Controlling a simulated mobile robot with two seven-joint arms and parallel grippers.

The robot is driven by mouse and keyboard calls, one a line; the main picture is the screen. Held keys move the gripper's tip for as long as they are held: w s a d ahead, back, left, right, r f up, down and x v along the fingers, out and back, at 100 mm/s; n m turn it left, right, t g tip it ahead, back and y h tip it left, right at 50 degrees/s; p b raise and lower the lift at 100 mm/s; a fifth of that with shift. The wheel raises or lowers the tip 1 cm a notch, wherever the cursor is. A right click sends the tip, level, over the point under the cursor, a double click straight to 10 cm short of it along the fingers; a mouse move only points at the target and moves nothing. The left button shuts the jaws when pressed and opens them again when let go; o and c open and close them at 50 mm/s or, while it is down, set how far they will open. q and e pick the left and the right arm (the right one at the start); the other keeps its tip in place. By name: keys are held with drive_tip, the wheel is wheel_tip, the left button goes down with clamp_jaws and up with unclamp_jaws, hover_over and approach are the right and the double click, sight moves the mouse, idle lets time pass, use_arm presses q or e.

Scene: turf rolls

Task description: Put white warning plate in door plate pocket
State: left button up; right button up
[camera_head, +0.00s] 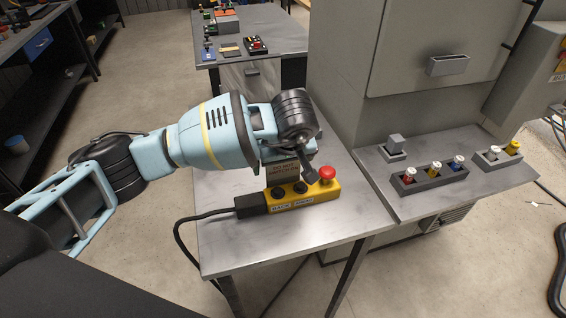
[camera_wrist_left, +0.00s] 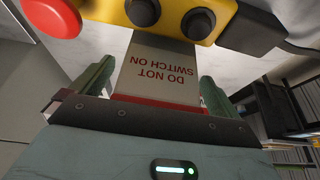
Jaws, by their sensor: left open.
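The white warning plate (camera_wrist_left: 158,72), lettered "DO NOT SWITCH ON" with a red band, lies between the two fingers of my left gripper (camera_wrist_left: 155,88) in the left wrist view. The fingers are open, with gaps on both sides of the plate. Its far end meets the yellow button box (camera_wrist_left: 180,22); whether it leans on it or lies flat I cannot tell. In the head view my left gripper (camera_head: 290,162) is just behind the box and mostly covers the plate (camera_head: 287,171). The door plate pocket (camera_head: 447,65) is a grey holder on the cabinet door and looks empty.
The yellow button box (camera_head: 300,196) with a red stop button and black cable sits on the metal table (camera_head: 290,245). To its right a shelf (camera_head: 410,205) carries small holders with coloured pieces. The cabinet (camera_head: 345,70) stands behind. The table's front is clear.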

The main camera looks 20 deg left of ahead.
use_arm(q)
drive_tip(key=c, duration=1.1)
wheel_tip(320, 180, up, 10)
drive_tip(key=shift+f, duration=0.1)
